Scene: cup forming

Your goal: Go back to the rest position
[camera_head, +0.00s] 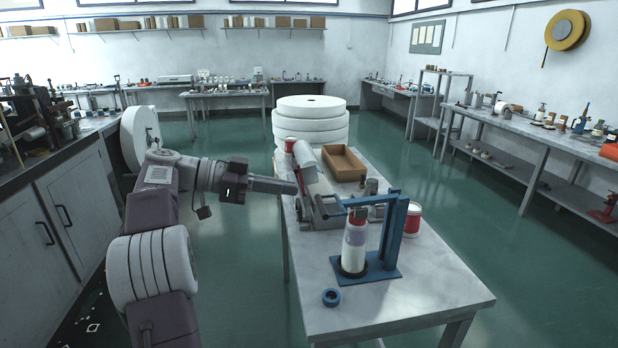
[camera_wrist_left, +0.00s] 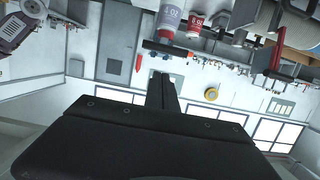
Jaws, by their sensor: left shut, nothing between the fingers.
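My left gripper (camera_head: 288,187) reaches in from the left at the near left edge of the work table (camera_head: 400,295). It is shut and empty, beside the grey forming machine (camera_head: 322,205). In the left wrist view its dark fingers (camera_wrist_left: 161,88) are together, and the room appears upside down. My right gripper is not in view.
A brown tray (camera_head: 345,174), a red and white cup (camera_head: 412,220) and a blue ring (camera_head: 331,297) are on the table. Large white rolls (camera_head: 310,128) stand behind it. A side bench (camera_head: 560,145) is at right. The green floor between is clear.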

